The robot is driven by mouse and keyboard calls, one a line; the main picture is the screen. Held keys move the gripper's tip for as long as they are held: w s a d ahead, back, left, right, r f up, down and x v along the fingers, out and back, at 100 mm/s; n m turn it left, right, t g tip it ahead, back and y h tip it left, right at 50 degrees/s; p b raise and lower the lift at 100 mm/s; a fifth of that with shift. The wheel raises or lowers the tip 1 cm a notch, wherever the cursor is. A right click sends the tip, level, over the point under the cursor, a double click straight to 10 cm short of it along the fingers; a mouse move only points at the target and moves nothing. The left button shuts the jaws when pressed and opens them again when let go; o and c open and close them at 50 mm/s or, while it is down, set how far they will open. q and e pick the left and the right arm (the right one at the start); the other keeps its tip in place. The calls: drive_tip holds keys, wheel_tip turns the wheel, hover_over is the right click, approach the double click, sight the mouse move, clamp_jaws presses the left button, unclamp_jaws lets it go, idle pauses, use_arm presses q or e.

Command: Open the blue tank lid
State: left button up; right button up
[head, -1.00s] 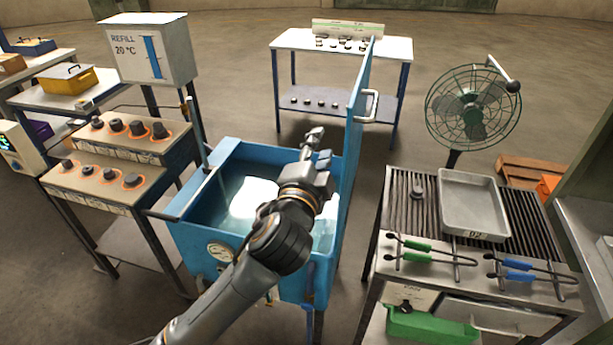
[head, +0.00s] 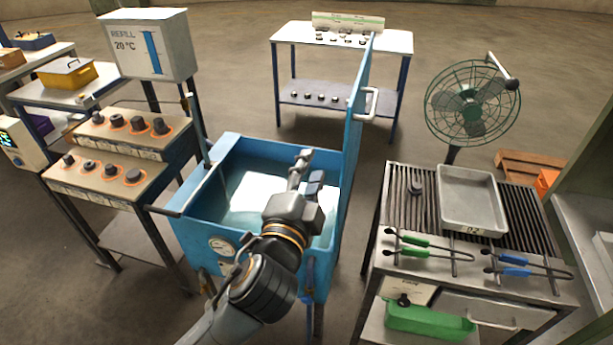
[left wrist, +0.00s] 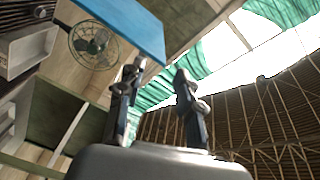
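The blue tank (head: 196,230) stands in the middle of the head view, with water inside and a round gauge on its front. Its blue lid (head: 353,135) stands upright, edge-on, along the tank's right side. The lid's pale handle (head: 371,104) is on its outer right face. My left gripper (head: 307,170) is over the tank opening, left of the lid and apart from it. In the left wrist view its two fingers (left wrist: 158,72) are spread with nothing between them, and the blue lid (left wrist: 125,27) shows beyond them. My right gripper is in neither view.
A grill table with a metal tray (head: 471,202) and green and blue tongs stands at the right, with a green fan (head: 472,102) behind it. Burner units (head: 110,180) and the refill box (head: 150,45) are at the left. A white table (head: 340,40) stands behind.

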use_arm(q)
drive_tip(key=shift+v, duration=1.05)
drive_tip(key=shift+p, duration=0.35)
